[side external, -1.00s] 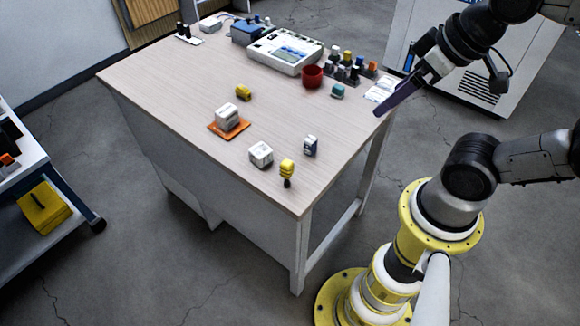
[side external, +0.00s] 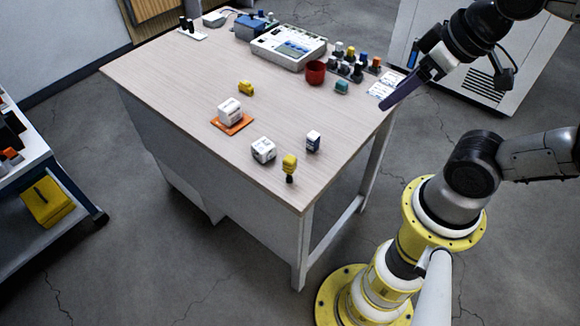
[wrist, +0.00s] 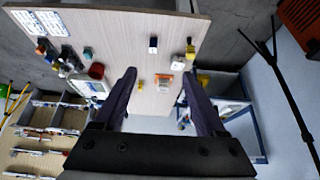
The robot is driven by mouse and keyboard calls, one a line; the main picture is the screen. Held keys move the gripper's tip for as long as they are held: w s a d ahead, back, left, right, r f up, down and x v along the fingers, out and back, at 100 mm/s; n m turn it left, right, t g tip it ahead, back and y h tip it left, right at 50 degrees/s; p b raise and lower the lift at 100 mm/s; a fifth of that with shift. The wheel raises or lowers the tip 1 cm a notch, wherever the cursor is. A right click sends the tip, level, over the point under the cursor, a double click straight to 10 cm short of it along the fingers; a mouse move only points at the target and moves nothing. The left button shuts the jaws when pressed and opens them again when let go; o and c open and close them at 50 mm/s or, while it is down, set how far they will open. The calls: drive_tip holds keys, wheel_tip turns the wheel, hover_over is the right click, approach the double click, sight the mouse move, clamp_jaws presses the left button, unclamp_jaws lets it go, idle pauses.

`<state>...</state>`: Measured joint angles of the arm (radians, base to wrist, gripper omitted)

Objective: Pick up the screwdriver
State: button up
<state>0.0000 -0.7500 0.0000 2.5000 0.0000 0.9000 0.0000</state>
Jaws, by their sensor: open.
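A small stubby thing with a yellow top and a dark lower part (side external: 289,167) is at the near edge of the table in the side view. It looks like the screwdriver, but it is too small to be sure. It also seems to show in the wrist view (wrist: 190,47), beyond the right finger. My gripper (side external: 385,105) is above the table's right edge, well apart from it. In the wrist view my gripper (wrist: 158,75) has its two dark fingers wide apart with nothing between them.
White blocks (side external: 263,150) and (side external: 230,110), the latter on an orange mat (side external: 240,124), a dark-and-white block (side external: 313,142) and a yellow piece (side external: 246,87) stand nearby. A white device (side external: 288,50), red cup (side external: 315,72) and several bottles fill the back. The table's left is clear.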

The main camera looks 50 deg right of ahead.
drive_tip(key=t+y, duration=0.2)
drive_tip(key=t, duration=0.3)
hover_over(295, 164)
drive_tip(key=shift+n, duration=0.3)
drive_tip(key=f, duration=1.6)
drive_tip(key=shift+w+f, duration=0.2)
drive_tip(key=shift+w, duration=0.2)
drive_tip(key=shift+n+t, duration=0.4)
drive_tip(key=shift+t, duration=0.4)
drive_tip(key=f, duration=0.1)
drive_tip(key=s+f, duration=0.1)
drive_tip(key=f, duration=0.1)
drive_tip(key=s+f, duration=0.1)
drive_tip(key=shift+f, duration=0.35)
drive_tip(key=shift+s+d+f+n+t+y, duration=0.15)
drive_tip(key=shift+s+f+n+t+y, duration=0.15)
drive_tip(key=shift+s+t, duration=0.35)
drive_tip(key=shift+x, duration=3.6)
drive_tip(key=shift+f, duration=0.1)
